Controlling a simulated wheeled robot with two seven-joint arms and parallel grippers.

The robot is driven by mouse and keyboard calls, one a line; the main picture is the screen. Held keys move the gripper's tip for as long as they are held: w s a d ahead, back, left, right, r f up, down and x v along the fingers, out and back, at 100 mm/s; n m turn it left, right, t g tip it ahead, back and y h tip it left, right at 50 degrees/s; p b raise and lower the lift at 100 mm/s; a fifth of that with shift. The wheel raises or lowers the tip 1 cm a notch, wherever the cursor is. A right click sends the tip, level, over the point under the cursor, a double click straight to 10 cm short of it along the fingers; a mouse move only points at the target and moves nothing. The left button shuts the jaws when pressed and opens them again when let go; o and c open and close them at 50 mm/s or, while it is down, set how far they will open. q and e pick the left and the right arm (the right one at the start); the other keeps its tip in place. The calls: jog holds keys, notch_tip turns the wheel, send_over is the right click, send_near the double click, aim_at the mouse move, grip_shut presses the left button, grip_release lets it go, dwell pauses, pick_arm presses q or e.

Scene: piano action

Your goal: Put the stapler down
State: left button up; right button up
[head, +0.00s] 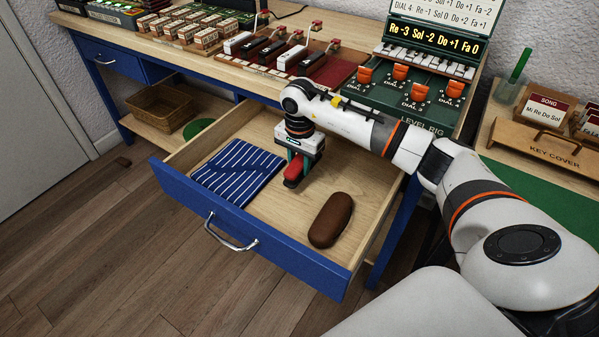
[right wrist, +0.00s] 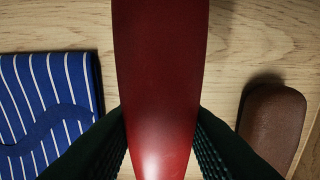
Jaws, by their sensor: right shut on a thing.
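The red stapler (head: 294,169) is between the fingers of my right gripper (head: 293,166), inside the open drawer (head: 321,217). In the right wrist view the stapler (right wrist: 162,80) fills the middle, with a dark finger pressed on each side. My right gripper points down and is shut on it. The stapler is low over the drawer floor; I cannot tell whether it touches the floor. My left gripper is not in view.
A blue striped cloth (head: 238,172) lies left of the stapler in the drawer. A brown case (head: 331,220) lies to the right, towards the front. Bare drawer floor shows between them. The desk edge (head: 210,52) is behind, with the green level rig (head: 420,110) on top.

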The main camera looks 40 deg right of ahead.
notch_tip(320, 180, down, 3)
jog(key=shift+a+f, duration=0.1)
jog(key=shift+f, duration=0.15)
jog(key=o, duration=1.1)
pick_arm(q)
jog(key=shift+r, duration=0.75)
pick_arm(e)
notch_tip(320, 180, up, 11)
jog(key=shift+r+p, duration=0.2)
jog(key=shift+p, duration=0.2)
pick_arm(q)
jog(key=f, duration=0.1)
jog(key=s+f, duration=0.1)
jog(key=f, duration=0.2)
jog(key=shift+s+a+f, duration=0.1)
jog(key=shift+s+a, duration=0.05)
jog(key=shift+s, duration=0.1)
pick_arm(e)
jog(key=shift+r, duration=0.35)
